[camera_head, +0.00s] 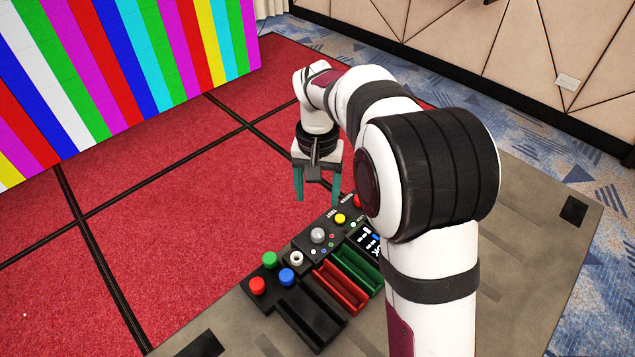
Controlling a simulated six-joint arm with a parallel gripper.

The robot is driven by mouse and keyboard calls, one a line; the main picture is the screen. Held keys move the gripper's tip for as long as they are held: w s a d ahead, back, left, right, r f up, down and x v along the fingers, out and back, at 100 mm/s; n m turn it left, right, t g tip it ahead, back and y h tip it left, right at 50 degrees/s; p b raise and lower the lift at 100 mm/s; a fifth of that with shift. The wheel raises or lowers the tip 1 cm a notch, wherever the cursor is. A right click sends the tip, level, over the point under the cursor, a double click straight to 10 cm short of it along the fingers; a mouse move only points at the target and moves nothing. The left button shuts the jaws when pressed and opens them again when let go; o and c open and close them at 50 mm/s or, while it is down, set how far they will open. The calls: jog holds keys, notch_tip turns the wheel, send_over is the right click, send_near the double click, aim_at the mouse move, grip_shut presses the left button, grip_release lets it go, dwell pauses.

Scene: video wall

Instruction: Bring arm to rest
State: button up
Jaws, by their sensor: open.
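My gripper (317,186) is at the upper middle of the head view, with its two green fingers spread and pointing down. Nothing shows between the fingers. It hangs above the far side of a black control panel (300,257), seemingly apart from it. My white and black arm reaches up from the lower right, bends, and hides the right end of the panel.
The panel carries red (257,285), green (269,259), blue (286,276) and yellow (340,218) buttons, plus black, red (341,287) and green (355,270) trays. It sits on a grey-brown table (530,235). A striped video wall (110,65) stands at the upper left, beyond red carpet (150,220).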

notch_tip(320, 180, up, 3)
jog(key=shift+f, duration=0.15)
jog(key=s+d+r+m+y, duration=0.1)
jog(key=s+d+r, duration=0.15)
jog(key=s, duration=0.55)
jog(key=s+d+r+m, duration=0.1)
jog(key=s+d+r, duration=0.15)
jog(key=s, duration=0.55)
jog(key=s+d+f+m, duration=0.1)
jog(key=s+f, duration=0.1)
jog(key=s, duration=0.4)
jog(key=s+d+f, duration=0.1)
jog(key=s+f, duration=0.1)
jog(key=s, duration=0.5)
jog(key=shift+s+f+m+y, duration=0.25)
jog(key=shift+m+y, duration=0.15)
jog(key=shift+d, duration=0.1)
